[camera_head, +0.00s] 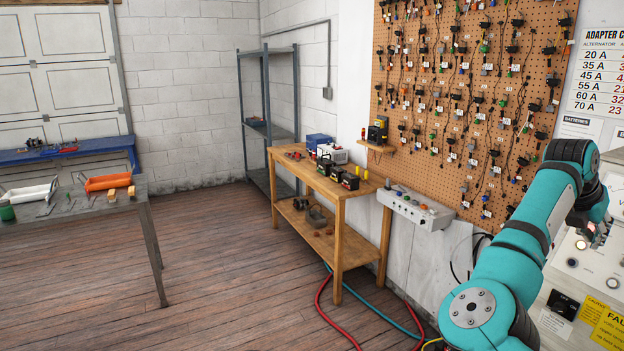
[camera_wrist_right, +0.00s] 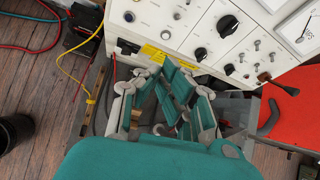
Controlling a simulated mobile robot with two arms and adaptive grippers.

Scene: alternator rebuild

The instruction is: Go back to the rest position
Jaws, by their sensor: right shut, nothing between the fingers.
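My right arm (camera_head: 510,255) is teal with dark bands and rises from the bottom right of the head view, bent at the top right in front of the grey test panel. My right gripper (camera_wrist_right: 178,85) shows in the right wrist view with its teal fingers shut and empty. It hangs in front of the lower edge of the white test panel (camera_wrist_right: 225,50), which has black knobs and switches. In the head view the fingers are mostly hidden behind my wrist. My left gripper is not in view.
A wooden bench (camera_head: 338,190) with batteries stands mid-room before a pegboard (camera_head: 460,110) of adapters. A red hose (camera_head: 335,315) and a blue hose lie on the floor. A grey table (camera_head: 70,205) is at left. A red object (camera_wrist_right: 295,110) is right of my gripper. Middle floor is clear.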

